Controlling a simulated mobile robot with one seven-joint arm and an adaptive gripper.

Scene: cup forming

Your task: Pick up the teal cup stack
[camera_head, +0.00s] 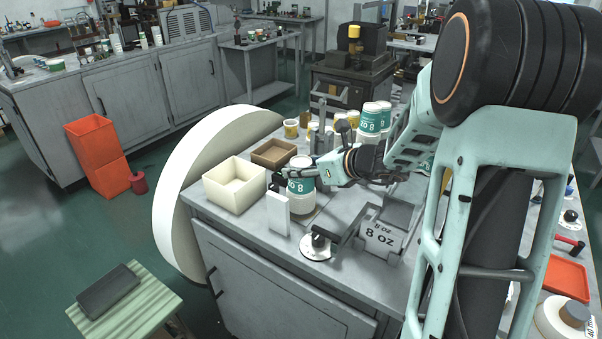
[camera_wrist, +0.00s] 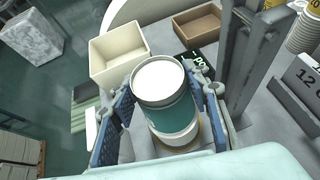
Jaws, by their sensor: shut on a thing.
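The teal cup stack (camera_head: 301,186) is upright near the table's left front part, with a teal band marked "20 8" over a white lower part. My gripper (camera_head: 290,177) reaches it from the right, with its fingers around the stack. In the wrist view the stack (camera_wrist: 168,112) shows its pale round top and teal side between the two blue-grey fingers, which are shut on its sides. I cannot tell whether its base touches the tabletop.
A cream open box (camera_head: 234,185) and a brown box (camera_head: 273,154) stand left and behind. A white block (camera_head: 278,214) is close in front. The grey "8 OZ" holder (camera_head: 383,235) and a round white-based fixture (camera_head: 317,246) are to the right. More teal cups (camera_head: 371,118) stand behind.

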